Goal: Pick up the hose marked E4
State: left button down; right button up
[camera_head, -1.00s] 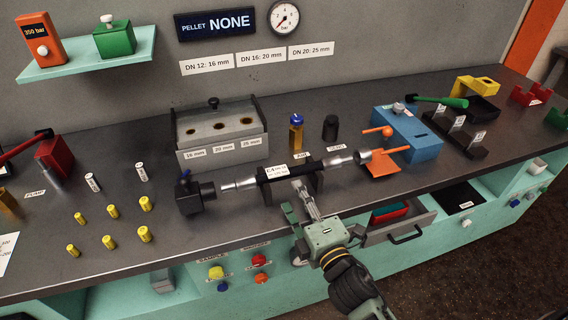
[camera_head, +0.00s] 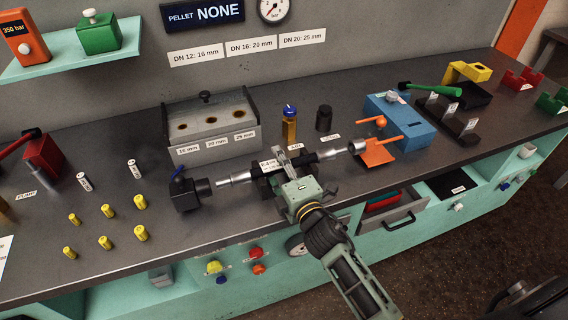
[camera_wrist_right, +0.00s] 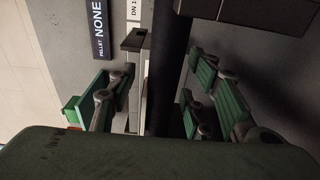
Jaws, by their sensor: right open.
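The hose marked E4 (camera_head: 267,166) is black with silver end fittings and a white label. It lies across a dark cradle (camera_head: 262,188) on the bench, between a black fitting block with a blue lever (camera_head: 188,193) and an orange part (camera_head: 376,151). My right gripper (camera_head: 300,170) is open at the middle of the hose and covers part of it. In the right wrist view the dark hose (camera_wrist_right: 170,60) runs between the open green-padded fingers (camera_wrist_right: 160,95); I cannot tell whether they touch it. My left gripper is not in view.
A grey box with three size holes (camera_head: 210,125) stands behind the hose. A gold bottle with a blue cap (camera_head: 289,125) and a black cylinder (camera_head: 324,118) stand close behind. A blue block (camera_head: 398,122) stands at the right.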

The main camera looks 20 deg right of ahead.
grip_shut()
dwell(0.4)
jog(key=shift+r, duration=0.1)
